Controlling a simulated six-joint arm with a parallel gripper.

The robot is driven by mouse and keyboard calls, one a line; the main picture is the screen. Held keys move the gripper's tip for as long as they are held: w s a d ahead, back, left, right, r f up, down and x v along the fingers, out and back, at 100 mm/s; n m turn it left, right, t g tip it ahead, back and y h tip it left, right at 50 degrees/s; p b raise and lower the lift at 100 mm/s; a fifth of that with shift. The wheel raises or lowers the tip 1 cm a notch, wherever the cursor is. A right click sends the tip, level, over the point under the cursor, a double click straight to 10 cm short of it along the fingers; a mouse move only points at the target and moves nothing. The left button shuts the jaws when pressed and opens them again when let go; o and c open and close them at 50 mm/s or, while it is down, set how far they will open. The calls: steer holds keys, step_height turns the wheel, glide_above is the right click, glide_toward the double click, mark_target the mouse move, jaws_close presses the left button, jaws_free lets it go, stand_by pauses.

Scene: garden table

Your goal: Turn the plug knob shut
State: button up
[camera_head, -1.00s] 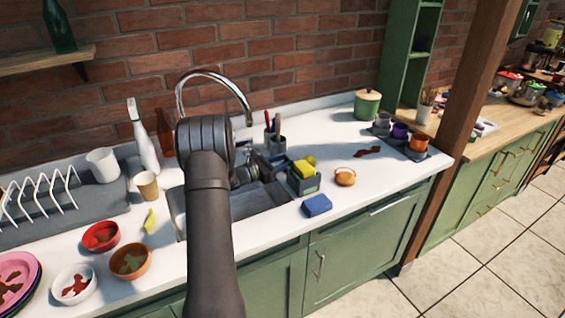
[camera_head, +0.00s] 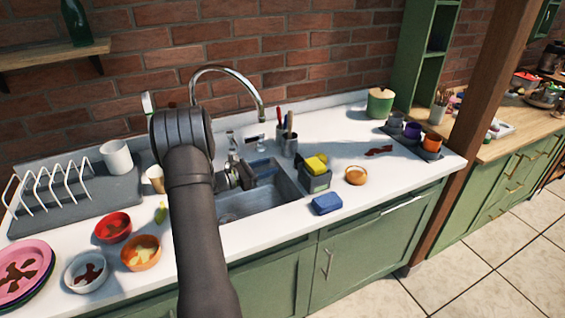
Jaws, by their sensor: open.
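The sink (camera_head: 272,196) is set in the white counter, with a tall curved chrome faucet (camera_head: 228,70) behind it. I cannot clearly make out the plug knob; a small pale fitting (camera_head: 256,143) shows at the sink's back edge, too small to identify. My dark arm crosses the sink's left side. My gripper (camera_head: 240,174) is partly hidden behind the arm, above the sink's back left part. It is open, and I see nothing held in it. A blue item (camera_head: 262,165) is in the sink near it.
A utensil holder (camera_head: 289,146) stands behind the sink, and a sponge caddy (camera_head: 315,178) is at its right edge. A blue sponge (camera_head: 327,204) lies in front. Bowls (camera_head: 113,227), a cup (camera_head: 155,178) and a dish rack (camera_head: 50,190) are left.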

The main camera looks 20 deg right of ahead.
mark_target(298, 156)
steer(key=a, duration=0.6)
steer(key=shift+s+a, duration=0.2)
steer(key=shift+a, duration=0.2)
steer(key=shift+d, duration=0.1)
steer(key=d, duration=1.1)
steer(key=w+d, duration=0.1)
steer(key=d, duration=0.5)
steer(key=shift+d, duration=0.2)
steer(key=shift+a, duration=0.15)
